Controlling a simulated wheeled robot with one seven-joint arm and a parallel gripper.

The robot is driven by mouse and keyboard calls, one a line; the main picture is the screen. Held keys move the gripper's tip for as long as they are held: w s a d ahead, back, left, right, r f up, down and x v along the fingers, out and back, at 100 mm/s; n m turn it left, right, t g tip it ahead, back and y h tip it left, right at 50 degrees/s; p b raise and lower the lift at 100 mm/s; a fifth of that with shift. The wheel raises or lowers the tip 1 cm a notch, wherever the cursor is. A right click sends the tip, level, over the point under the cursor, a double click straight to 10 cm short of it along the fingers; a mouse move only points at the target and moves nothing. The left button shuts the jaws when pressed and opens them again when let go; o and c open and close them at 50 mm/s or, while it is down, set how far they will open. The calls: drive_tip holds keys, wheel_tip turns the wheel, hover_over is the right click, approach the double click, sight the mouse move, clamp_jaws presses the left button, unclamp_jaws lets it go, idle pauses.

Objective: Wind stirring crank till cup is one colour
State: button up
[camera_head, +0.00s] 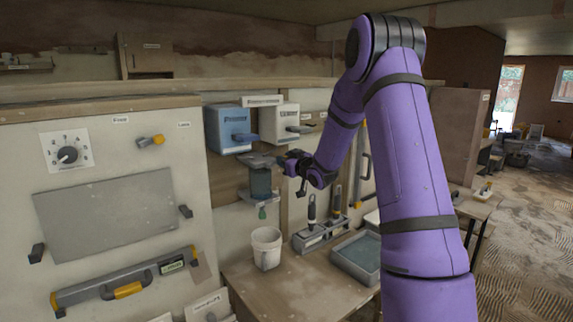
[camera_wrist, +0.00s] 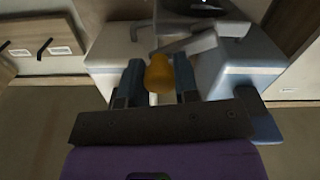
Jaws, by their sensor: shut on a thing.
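In the head view, my gripper (camera_head: 298,168) is at the stirring cup (camera_head: 261,183), a dark see-through vessel mounted on the back panel below the dispensers. In the wrist view, my gripper (camera_wrist: 158,80) has its two dark fingers closed on an orange-yellow crank knob (camera_wrist: 159,73). A grey crank arm (camera_wrist: 187,45) runs from near the knob up to the right. The cup's contents look dark grey-green in the head view; I cannot tell whether they are one colour. A small green tap piece (camera_head: 262,212) hangs under the cup.
A blue dispenser (camera_head: 228,128) and a white dispenser (camera_head: 279,124) sit just above the cup. A white bucket (camera_head: 266,248) stands on the bench below. A tool rack (camera_head: 322,236) and a grey tray (camera_head: 358,258) are to its right. The bench front is clear.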

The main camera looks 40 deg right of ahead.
sight(266, 162)
drive_tip(key=shift+s+a+r+n, duration=0.1)
drive_tip(key=shift+a+n, duration=1.25)
drive_tip(key=shift+n, duration=2.5)
drive_tip(key=shift+a+r+n, duration=0.15)
drive_tip(key=shift+a+n, duration=1.2)
drive_tip(key=shift+n, duration=2.45)
drive_tip(key=shift+s+a+r+n, duration=0.1)
drive_tip(key=shift+a+n, duration=1.25)
drive_tip(key=shift+n, duration=2.5)
drive_tip(key=o, duration=0.9)
